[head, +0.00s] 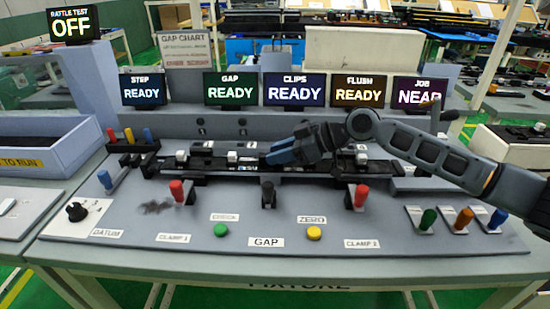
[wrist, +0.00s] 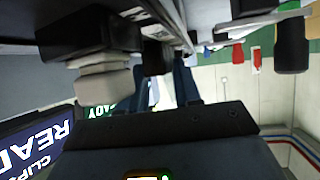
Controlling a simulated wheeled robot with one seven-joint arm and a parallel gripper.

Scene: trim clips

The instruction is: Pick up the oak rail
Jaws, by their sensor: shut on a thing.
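My gripper (head: 268,158) reaches in from the right, low over the long dark fixture (head: 215,163) in the middle of the bench. In the wrist view its two blue-grey fingers (wrist: 168,82) are close together at a small dark block (wrist: 157,57), shut on it. I cannot tell whether this block is part of the oak rail or of the fixture. No oak-coloured rail stands out in either view. Small white blocks (head: 232,156) sit along the fixture, and my arm and gripper hide part of its right half.
Two red clamp handles (head: 177,191) (head: 361,195) and a black handle (head: 268,194) stand along the fixture's front. Label screens (head: 295,90) rise behind it. Coloured handles (head: 428,219) stand at the right, and a blue-grey bin (head: 50,150) at the left. The front panel is mostly clear.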

